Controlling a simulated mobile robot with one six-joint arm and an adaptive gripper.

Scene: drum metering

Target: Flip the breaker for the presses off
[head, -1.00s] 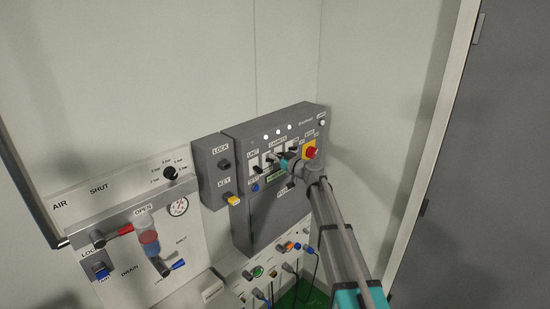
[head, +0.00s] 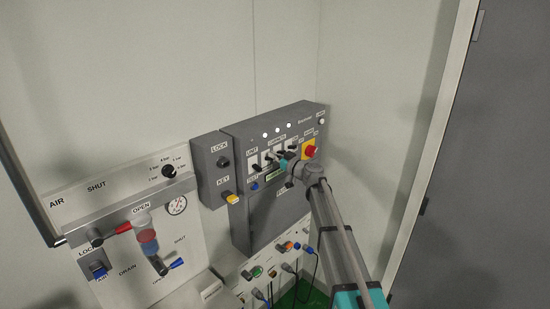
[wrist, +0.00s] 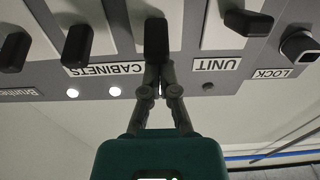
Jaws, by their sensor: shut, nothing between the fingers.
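The grey breaker panel (head: 297,123) hangs on the wall, with a row of black levers and small lamps. In the wrist view, which shows it upside down, my gripper (wrist: 155,70) is shut and empty, its fingertips at the black lever (wrist: 155,38) beside the CABINETS label (wrist: 104,70). I cannot tell whether they touch it. Two more levers (wrist: 77,45) (wrist: 15,50) stand to its left. The UNIT lever (wrist: 248,20) is to the right and lies at a different angle. No presses label is readable. In the head view my gripper (head: 284,158) covers part of the lever row.
A red emergency button on a yellow plate (head: 309,150) sits close right of my gripper. The lock box with a yellow key (head: 230,198) is to the left. The air panel (head: 120,190) with red and blue handles is further left. Cables and sockets (head: 288,246) are below.

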